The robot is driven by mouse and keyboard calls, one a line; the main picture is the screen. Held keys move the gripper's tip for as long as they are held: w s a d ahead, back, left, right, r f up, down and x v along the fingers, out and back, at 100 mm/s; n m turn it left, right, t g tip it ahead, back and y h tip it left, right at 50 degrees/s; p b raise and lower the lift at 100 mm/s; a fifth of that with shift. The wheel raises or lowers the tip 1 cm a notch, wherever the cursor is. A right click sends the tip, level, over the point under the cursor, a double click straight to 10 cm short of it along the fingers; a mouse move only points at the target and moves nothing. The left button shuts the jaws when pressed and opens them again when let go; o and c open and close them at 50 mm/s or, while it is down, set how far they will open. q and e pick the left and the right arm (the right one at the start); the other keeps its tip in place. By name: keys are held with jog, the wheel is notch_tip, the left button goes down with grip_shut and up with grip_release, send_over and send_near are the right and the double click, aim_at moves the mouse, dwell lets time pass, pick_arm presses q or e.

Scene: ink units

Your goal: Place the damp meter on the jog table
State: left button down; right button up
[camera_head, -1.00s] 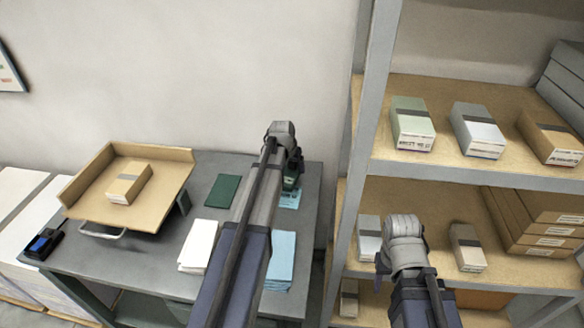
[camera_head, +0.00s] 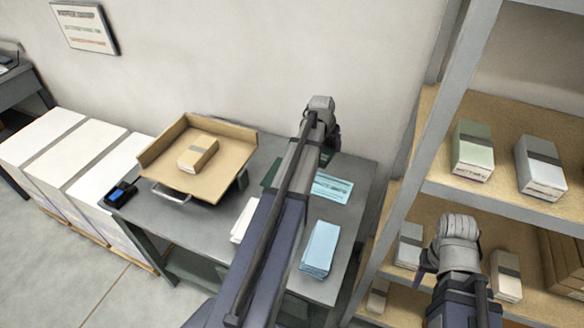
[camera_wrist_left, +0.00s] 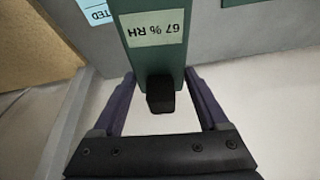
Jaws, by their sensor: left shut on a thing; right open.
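The damp meter (camera_wrist_left: 153,40) is a green block with a pale "67 % RH" label and a dark end, seen in the left wrist view. My left gripper (camera_wrist_left: 160,100) is shut on it. In the head view my left gripper (camera_head: 327,138) is over the back right of the grey bench, and its arm largely hides the meter (camera_head: 327,157). The jog table (camera_head: 228,174) looks to be the tilted tan tray on the bench's left half, away to the left of that gripper. My right gripper (camera_head: 440,248) is open in front of the shelves, its fingertips mostly hidden.
A small tan box (camera_head: 197,154) lies on the tray. The bench also holds blue sheets (camera_head: 320,248), a blue card (camera_head: 333,187), white paper (camera_head: 243,220) and a black device with a blue screen (camera_head: 120,193). Boxed shelves (camera_head: 480,200) stand right; paper stacks (camera_head: 100,180) stand left.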

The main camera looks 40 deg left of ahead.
pick_arm(q)
jog(key=s+a+n, duration=0.1)
jog(key=s+a, duration=0.9)
jog(key=a, duration=0.4)
jog(key=shift+n+y, duration=0.3)
jog(key=f+b, duration=0.5)
jog(key=b, duration=0.1)
jog(key=shift+w+d+f, duration=0.2)
jog(key=shift+w+f, duration=0.1)
jog(key=shift+f, duration=0.1)
jog(key=shift+f, duration=0.1)
notch_tip(320, 180, down, 4)
jog(key=b, duration=0.3)
jog(key=shift+r+b, duration=0.2)
jog(key=shift+b, duration=0.2)
jog(key=shift+f, duration=0.1)
grip_release()
